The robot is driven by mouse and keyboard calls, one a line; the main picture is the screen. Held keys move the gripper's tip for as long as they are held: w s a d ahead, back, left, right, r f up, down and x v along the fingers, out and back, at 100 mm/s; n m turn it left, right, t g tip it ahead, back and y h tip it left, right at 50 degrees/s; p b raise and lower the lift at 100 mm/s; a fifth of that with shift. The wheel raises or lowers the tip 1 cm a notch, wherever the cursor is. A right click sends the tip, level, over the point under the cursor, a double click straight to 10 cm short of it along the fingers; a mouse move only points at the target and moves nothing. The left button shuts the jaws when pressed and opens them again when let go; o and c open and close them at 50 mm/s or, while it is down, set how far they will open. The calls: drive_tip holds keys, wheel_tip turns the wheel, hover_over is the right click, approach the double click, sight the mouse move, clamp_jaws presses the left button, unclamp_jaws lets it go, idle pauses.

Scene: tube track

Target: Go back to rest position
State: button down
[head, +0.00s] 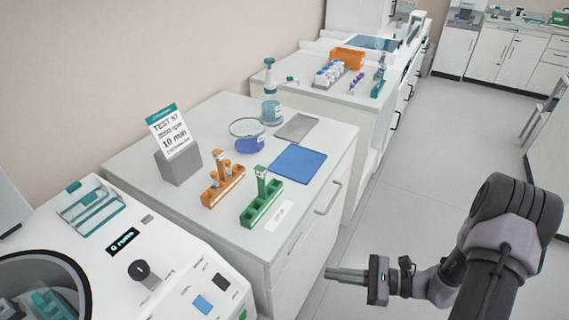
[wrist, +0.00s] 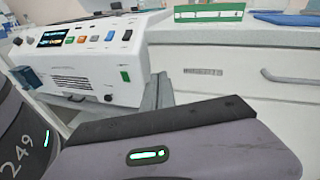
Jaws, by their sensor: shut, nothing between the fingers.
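My gripper (head: 347,274) is shut and empty in the head view. It points left, in front of the bench drawers and clear of the bench top. The wrist view shows the gripper body low in the picture and its grey fingers (wrist: 158,92) in front of the white cabinet. The green rack also shows in the wrist view (wrist: 210,12).
A centrifuge (head: 165,270) with an open bowl stands at lower left. The floor (head: 430,150) right of the bench is free.

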drive_tip(key=s+a+r+n+h, duration=0.2)
drive_tip(key=s+r+n+h, duration=0.2)
drive_tip(key=r, duration=0.4)
drive_tip(key=s+a+r+n+h, duration=0.2)
drive_tip(key=s+r+n+h, duration=0.2)
drive_tip(key=r, duration=0.5)
drive_tip(key=s+a+r+n+h, duration=0.3)
drive_tip(key=s+r+n+h, duration=0.1)
drive_tip(key=r+n, duration=0.3)
drive_tip(key=shift+s+r+n+h, duration=0.35)
drive_tip(key=shift+r+n+h, duration=0.05)
drive_tip(key=shift+r+h, duration=0.35)
